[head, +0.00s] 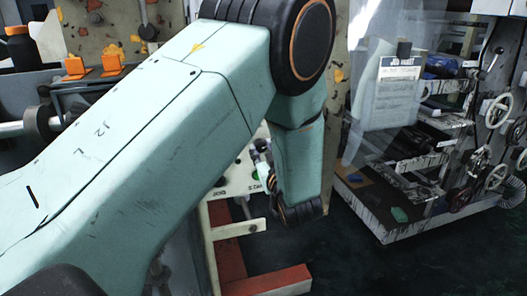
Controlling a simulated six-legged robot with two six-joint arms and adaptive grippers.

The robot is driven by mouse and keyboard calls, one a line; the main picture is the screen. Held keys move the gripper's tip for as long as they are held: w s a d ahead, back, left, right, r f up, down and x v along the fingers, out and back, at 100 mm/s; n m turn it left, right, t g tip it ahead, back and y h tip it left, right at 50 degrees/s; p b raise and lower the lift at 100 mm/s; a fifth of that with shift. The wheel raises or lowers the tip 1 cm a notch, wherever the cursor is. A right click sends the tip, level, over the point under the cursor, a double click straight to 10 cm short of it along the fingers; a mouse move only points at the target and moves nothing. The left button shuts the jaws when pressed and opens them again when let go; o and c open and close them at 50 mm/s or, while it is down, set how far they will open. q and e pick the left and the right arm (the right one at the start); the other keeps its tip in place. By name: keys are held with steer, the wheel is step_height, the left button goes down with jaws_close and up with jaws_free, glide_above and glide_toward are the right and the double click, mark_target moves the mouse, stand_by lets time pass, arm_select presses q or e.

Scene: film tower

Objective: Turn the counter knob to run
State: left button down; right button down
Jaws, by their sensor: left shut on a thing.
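My left arm crosses the head view from the lower left and bends down at a large black joint. My left gripper (262,170) is at the pale control panel (243,172), just left of my wrist and mostly hidden by my arm. It is shut on the counter knob at the panel face. The knob is too covered to show which way it points. A small green part and dark lettering show on the panel beside the gripper. My right gripper is not in view.
A red frame (265,282) stands on the dark floor below the panel. At right is a grey machine with several handwheels (497,108) and a cluttered low shelf (400,218). A posted sheet (397,90) hangs behind clear plastic. Orange clips (112,65) sit at upper left.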

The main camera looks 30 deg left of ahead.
arm_select(q)
steer(key=n+b, duration=0.1)
steer(key=n, duration=0.2)
steer(key=shift+n, duration=0.4)
steer(key=n+b, duration=0.1)
steer(key=n, duration=0.2)
steer(key=shift+n+b, duration=0.3)
steer(key=n+b, duration=0.2)
steer(key=n, duration=0.1)
steer(key=shift+s+f+n, duration=0.1)
steer(key=shift+n, duration=0.2)
steer(key=shift+n+b, duration=1.65)
steer(key=shift+n, duration=0.55)
steer(key=shift+a, duration=0.1)
steer(key=c, duration=1)
jaws_free()
